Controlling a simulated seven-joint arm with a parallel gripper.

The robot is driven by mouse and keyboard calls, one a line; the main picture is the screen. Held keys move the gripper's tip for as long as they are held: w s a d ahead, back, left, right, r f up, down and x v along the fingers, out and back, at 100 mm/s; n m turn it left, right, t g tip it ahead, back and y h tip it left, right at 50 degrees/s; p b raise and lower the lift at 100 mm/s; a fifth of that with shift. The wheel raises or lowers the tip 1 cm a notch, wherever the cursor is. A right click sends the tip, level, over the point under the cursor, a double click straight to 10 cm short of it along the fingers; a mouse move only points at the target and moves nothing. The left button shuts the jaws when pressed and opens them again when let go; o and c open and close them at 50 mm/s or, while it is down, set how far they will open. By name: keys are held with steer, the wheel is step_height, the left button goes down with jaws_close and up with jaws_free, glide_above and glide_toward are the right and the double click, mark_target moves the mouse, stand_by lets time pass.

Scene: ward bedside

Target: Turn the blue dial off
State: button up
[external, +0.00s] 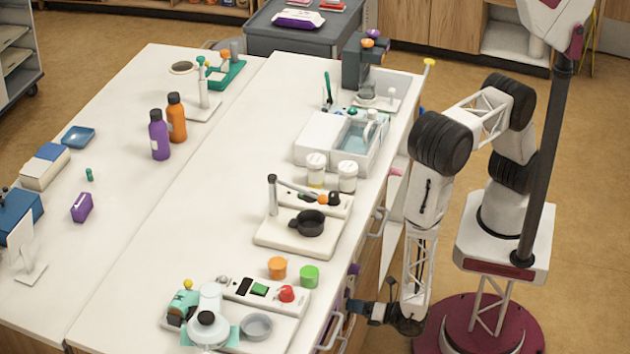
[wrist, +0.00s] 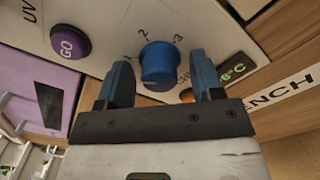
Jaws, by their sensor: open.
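The blue dial (wrist: 160,64) is on a pale front panel in the wrist view, with the marks 1, 2 and 3 around its upper side. I cannot make out its pointer or which mark it is set to. My gripper (wrist: 158,58) is open, with one blue finger on each side of the dial. A small gap shows at the left finger; contact at the right finger is hard to tell. In the external view my gripper (external: 357,306) is low at the bench's right side, and the dial cannot be made out there.
A purple GO button (wrist: 70,42) is left of the dial. A green temperature display (wrist: 232,72) and an orange part (wrist: 186,95) lie to the right, partly behind my finger. Drawer handles (external: 379,221) stick out along the bench side. The white benchtop (external: 215,215) carries several devices.

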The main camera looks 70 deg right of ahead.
steer(key=c, duration=0.9)
steer(key=shift+n, duration=0.5)
steer(key=n, duration=0.4)
steer(key=shift+n, duration=0.3)
steer(key=n, duration=0.6)
steer(key=shift+d, duration=0.1)
steer(key=o, duration=0.9)
